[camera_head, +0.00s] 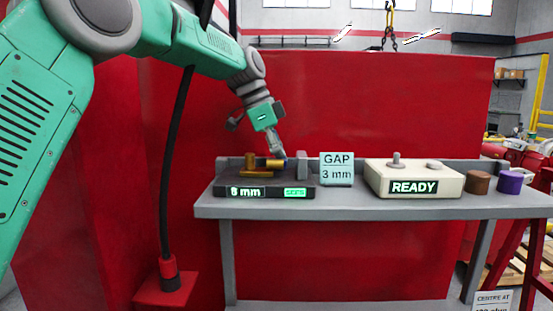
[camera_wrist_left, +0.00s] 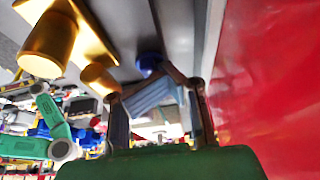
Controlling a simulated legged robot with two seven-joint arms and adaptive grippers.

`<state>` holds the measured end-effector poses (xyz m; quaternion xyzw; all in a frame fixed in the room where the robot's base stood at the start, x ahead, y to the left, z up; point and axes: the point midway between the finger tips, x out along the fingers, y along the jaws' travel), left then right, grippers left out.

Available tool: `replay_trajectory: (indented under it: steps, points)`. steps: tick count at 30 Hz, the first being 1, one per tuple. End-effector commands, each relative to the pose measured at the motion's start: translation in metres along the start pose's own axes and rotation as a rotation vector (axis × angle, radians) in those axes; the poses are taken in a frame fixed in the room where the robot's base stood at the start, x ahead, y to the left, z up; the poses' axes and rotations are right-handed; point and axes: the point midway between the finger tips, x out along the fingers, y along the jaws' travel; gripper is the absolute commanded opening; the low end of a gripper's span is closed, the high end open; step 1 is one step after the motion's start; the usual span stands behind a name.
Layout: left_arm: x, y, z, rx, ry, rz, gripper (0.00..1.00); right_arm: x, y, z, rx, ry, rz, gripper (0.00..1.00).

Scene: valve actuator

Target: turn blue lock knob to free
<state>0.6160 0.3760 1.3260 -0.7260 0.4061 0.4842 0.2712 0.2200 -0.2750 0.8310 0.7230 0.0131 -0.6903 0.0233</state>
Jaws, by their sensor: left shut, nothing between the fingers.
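The blue lock knob (camera_head: 284,154) is small and sits at the right end of a brass-coloured fixture on the bench, partly hidden by my left gripper. It also shows as a round dark blue knob in the left wrist view (camera_wrist_left: 149,63). My left gripper (camera_head: 277,150) reaches down from above with its tips at or very near the knob; I cannot tell whether they touch it. In the left wrist view the fingers (camera_wrist_left: 162,80) come together just below the knob, shut with nothing held. The knob's marking is not readable. My right gripper is not seen.
The fixture's black base (camera_head: 270,192) displays "8 mm". A "GAP 3 mm" sign (camera_head: 336,169) and a cream "READY" box (camera_head: 414,179) stand to its right. A red wall (camera_head: 370,105) rises behind the bench.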

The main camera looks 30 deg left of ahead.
Motion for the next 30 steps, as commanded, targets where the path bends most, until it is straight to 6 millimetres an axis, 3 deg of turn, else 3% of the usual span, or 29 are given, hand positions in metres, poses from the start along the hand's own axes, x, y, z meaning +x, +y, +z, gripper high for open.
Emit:
replay_trajectory:
  steps: [14,30]
  points:
    - [-0.001,0.006,0.01,-0.065,0.0,-0.008,0.0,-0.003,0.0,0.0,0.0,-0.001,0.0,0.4]
    - [-0.002,0.009,0.009,-0.479,-0.008,-0.181,0.0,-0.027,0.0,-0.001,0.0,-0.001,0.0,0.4]
